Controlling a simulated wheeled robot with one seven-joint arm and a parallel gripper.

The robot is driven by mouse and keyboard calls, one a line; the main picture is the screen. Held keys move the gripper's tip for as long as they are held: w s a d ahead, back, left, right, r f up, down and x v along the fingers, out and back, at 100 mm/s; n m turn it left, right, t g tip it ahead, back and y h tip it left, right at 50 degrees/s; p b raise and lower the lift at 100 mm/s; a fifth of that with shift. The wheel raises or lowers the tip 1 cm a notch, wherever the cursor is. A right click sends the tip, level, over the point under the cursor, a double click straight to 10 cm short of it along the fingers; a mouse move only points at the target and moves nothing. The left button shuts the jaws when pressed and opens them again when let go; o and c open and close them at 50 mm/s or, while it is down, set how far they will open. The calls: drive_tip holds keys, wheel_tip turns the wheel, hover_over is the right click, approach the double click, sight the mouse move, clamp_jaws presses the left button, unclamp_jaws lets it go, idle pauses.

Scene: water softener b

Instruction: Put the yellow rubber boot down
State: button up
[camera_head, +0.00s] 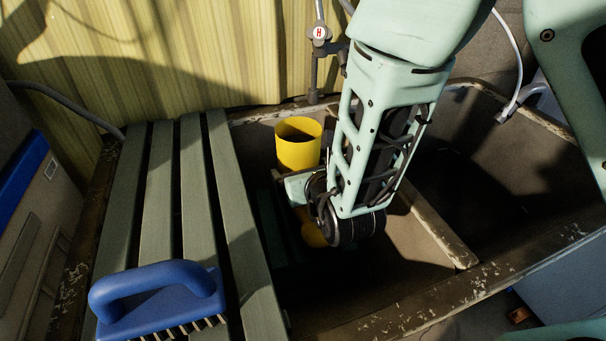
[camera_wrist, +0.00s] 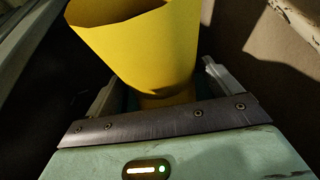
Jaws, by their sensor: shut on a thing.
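The yellow rubber boot (camera_head: 298,152) stands roughly upright inside the left basin of a worn double trough (camera_head: 440,236). Its open top faces up, and its lower part shows below my wrist. In the wrist view the boot's shaft (camera_wrist: 145,45) fills the upper middle, between the jaws. My gripper (camera_wrist: 158,95) is shut on the boot, with a finger on each side of it; in the head view my wrist hides much of the gripper. Whether the boot's sole touches the basin floor is hidden in shadow.
Green slats (camera_head: 185,200) cover the left side of the trough, with a blue scrubbing brush (camera_head: 160,298) on them. A divider (camera_head: 432,232) separates the basins. The right basin (camera_head: 470,165) looks empty. A tap (camera_head: 318,40) stands at the back by a corrugated yellow wall (camera_head: 200,60).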

drive_tip(key=shift+f, duration=0.25)
drive_tip(key=o, duration=1.1)
drive_tip(key=shift+s, duration=0.1)
drive_tip(key=p+v, duration=0.1)
drive_tip(key=v, duration=0.5)
drive_tip(key=shift+s+d+r+p, duration=0.1)
drive_tip(key=shift+s+r+p, duration=0.15)
drive_tip(key=shift+r+p, duration=0.1)
drive_tip(key=p+v, duration=0.2)
drive_tip(key=p, duration=0.1)
drive_tip(key=shift+p, duration=0.3)
drive_tip(key=p+v, duration=0.1)
drive_tip(key=p, duration=0.3)
drive_tip(key=shift+s+d+r+p, duration=0.1)
drive_tip(key=shift+s+r+p, duration=0.05)
drive_tip(key=shift+s+p, duration=0.2)
drive_tip(key=shift+s+d+r+p, duration=0.15)
drive_tip(key=shift+s+p, duration=0.35)
drive_tip(key=shift+p, duration=0.65)
drive_tip(key=shift+s+d, duration=0.1)
drive_tip(key=shift+s, duration=0.05)
